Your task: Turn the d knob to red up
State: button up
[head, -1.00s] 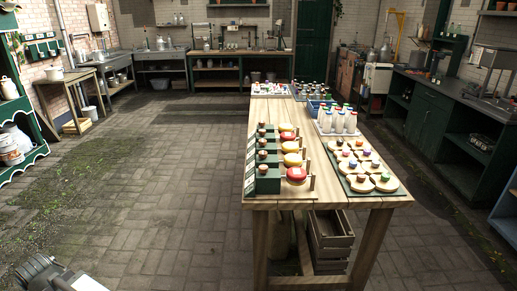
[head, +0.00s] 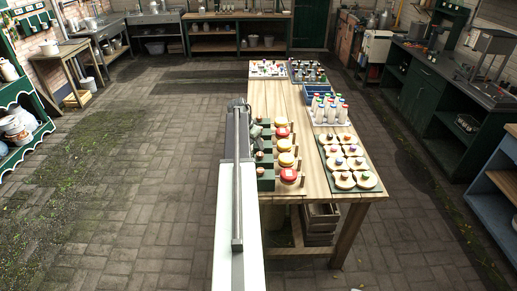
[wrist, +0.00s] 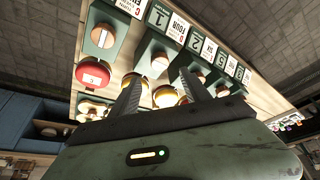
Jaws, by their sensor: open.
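A row of green blocks with round wooden knobs stands along the table's left edge, the nearest block (head: 266,181) showing best in the head view. Red and yellow discs sit beside them, such as the near red disc (head: 289,175). In the wrist view I see wooden knobs (wrist: 103,35) and (wrist: 160,61) on green blocks, with white cards behind marked with letters and numbers. I cannot tell which knob is d. My gripper (wrist: 158,88) is open and empty, its fingers apart above the discs beside the knobs. In the head view my arm hides part of the row.
Behind the discs, a tray of wooden rounds with coloured tops (head: 351,165) lies at the table's right. Bottles with coloured caps (head: 329,108) stand farther back. The wooden table (head: 262,100) has a bare strip along its middle. Paved floor left of it is clear.

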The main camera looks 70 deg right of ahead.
aim_at(260, 154)
jog(key=b+x, duration=0.7)
jog(key=x, duration=0.1)
jog(key=shift+w+a, duration=0.1)
jog(key=shift+a, duration=0.05)
jog(key=shift+r, duration=0.1)
